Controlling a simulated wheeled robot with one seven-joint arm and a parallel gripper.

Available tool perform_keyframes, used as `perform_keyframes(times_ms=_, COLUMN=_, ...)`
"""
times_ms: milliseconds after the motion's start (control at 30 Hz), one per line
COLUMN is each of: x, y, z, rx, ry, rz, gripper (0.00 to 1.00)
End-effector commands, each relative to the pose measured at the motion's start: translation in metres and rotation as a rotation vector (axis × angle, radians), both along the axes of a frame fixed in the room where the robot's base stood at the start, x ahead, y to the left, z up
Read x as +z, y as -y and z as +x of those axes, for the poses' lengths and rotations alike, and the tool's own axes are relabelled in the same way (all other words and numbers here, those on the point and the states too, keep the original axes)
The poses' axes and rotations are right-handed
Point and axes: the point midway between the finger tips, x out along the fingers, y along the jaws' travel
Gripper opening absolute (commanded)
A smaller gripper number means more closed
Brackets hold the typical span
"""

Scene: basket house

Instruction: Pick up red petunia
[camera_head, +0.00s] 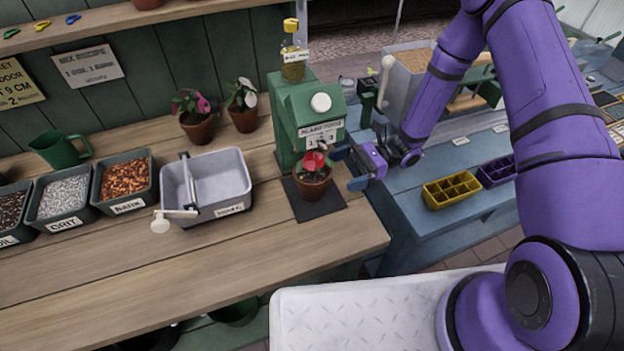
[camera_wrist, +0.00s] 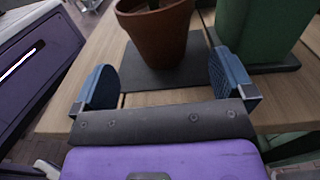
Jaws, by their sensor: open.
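The red petunia (camera_head: 314,163) grows in a terracotta pot (camera_head: 312,186) that stands upright on a dark square mat (camera_head: 318,208) in front of the green dispenser. In the wrist view the pot (camera_wrist: 157,38) stands just beyond my fingertips; the flower is cut off at the top edge. My gripper (camera_head: 352,168) is open, just right of the pot in the head view. In the wrist view my gripper (camera_wrist: 164,82) has its two blue fingers spread wide, with nothing between them and the pot ahead of the gap.
The green dispenser (camera_head: 309,110) stands right behind the pot. A grey tub (camera_head: 220,185) is to the left, and two other potted flowers, one pink (camera_head: 197,118) and one white (camera_head: 243,107), stand behind. A yellow cell tray (camera_head: 452,190) lies on the blue bench.

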Motion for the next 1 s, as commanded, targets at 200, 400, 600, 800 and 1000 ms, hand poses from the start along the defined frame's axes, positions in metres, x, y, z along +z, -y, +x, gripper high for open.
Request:
perform_keyframes(times_ms=200, x=0.000, y=-0.025, z=-0.009, rx=0.001, ry=-0.002, rz=-0.001, gripper=1.00)
perform_keyframes(times_ms=400, x=0.002, y=-0.037, z=-0.012, rx=0.003, ry=0.000, rz=-0.001, gripper=1.00)
perform_keyframes(times_ms=600, x=0.005, y=-0.064, z=-0.022, rx=0.005, ry=-0.001, rz=-0.001, gripper=1.00)
perform_keyframes(times_ms=800, x=0.005, y=-0.078, z=-0.026, rx=0.002, ry=0.000, rz=0.000, gripper=1.00)
perform_keyframes(times_ms=1000, x=0.005, y=-0.078, z=-0.026, rx=0.001, ry=0.000, rz=-0.001, gripper=1.00)
